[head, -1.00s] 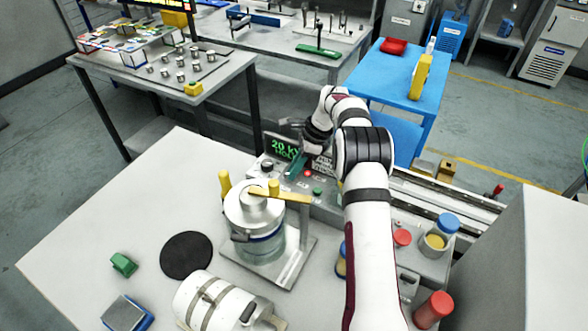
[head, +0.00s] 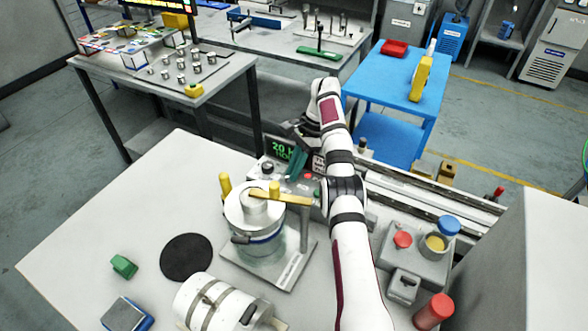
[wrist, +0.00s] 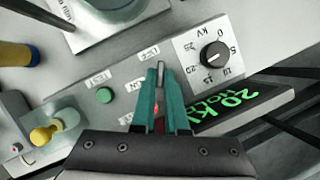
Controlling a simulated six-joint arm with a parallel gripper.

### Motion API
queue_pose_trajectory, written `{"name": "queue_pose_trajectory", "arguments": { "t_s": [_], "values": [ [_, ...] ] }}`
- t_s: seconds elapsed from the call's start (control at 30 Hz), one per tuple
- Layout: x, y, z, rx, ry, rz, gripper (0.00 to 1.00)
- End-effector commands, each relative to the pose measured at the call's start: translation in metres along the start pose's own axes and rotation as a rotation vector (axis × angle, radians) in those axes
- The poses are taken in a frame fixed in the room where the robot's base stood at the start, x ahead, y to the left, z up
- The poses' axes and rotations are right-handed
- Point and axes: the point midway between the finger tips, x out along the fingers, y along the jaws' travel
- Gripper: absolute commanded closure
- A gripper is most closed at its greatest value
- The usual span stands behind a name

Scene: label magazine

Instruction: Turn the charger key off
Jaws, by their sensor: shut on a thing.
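In the wrist view the display (wrist: 240,108) appears upside down. My gripper (wrist: 160,84) has teal fingers close together over the panel, around a small grey metal piece (wrist: 160,70) that looks like the charger key. The fingers hide most of it, so I cannot tell its turn position. A red spot shows between the fingers. In the head view my gripper (head: 296,163) is at the panel, and the key is hidden.
A black kV dial (wrist: 213,55) and a green button (wrist: 104,95) flank the fingers. A yellow knob (wrist: 45,135) is farther left. A metal-topped jar (head: 256,222) with a yellow bar stands in front of the panel. The table's left side is mostly clear.

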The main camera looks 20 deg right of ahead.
Motion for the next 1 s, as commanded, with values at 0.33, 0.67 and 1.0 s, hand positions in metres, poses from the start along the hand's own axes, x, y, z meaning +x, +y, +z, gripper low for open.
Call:
{"name": "queue_pose_trajectory", "arguments": {
  "t_s": [0.33, 0.67, 1.0],
  "values": [
    [0.0004, 0.0009, 0.0004, 0.002, -0.003, 0.004, 1.00],
    [0.0003, 0.0007, 0.0005, 0.002, -0.003, 0.003, 0.59],
    [-0.0020, 0.0002, -0.0008, 0.047, -0.002, -0.012, 0.59]
  ]
}}
